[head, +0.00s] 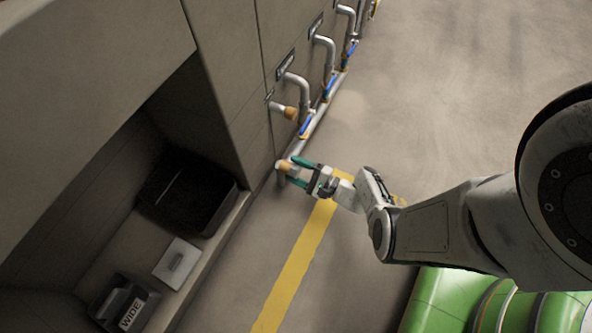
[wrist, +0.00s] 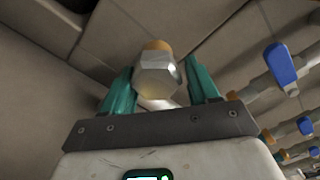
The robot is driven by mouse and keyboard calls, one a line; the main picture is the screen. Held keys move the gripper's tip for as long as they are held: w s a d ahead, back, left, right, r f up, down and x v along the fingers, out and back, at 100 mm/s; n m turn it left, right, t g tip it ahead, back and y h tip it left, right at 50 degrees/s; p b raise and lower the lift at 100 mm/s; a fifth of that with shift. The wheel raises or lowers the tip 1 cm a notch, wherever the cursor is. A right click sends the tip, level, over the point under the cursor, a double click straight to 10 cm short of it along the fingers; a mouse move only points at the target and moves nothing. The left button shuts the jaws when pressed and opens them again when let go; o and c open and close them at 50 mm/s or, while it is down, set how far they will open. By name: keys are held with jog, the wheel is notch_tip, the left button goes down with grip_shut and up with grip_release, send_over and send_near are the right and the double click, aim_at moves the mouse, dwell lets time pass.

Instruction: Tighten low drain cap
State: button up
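The low drain cap (wrist: 157,75) is a hexagonal, silvery cap with a brass-coloured ring behind it, seen between my fingers in the wrist view. In the head view the cap (head: 283,168) shows small and tan at the low end of the pipe by the wall. My gripper (head: 294,172) has teal fingers, one on each side of the cap. In the wrist view my gripper (wrist: 160,88) shows a gap between the right finger and the cap. The left finger is close to the cap's side; contact there cannot be told.
A pipe (head: 311,125) runs along the wall with blue-handled valves (head: 305,127) and bent grey outlets. A brass-ended outlet (head: 289,112) sits just above the cap. A recess at left holds a black bin (head: 187,193), a grey box (head: 177,263) and a case marked WIDE (head: 124,306). Floor to the right is open.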

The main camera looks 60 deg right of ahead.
jog(key=shift+o, duration=1.4)
jog(key=shift+a, duration=0.15)
jog(key=s, duration=1)
jog(key=shift+s+d+p, duration=0.2)
jog(key=shift+s+p, duration=0.15)
jog(key=shift+s, duration=0.05)
jog(key=shift+w, duration=0.1)
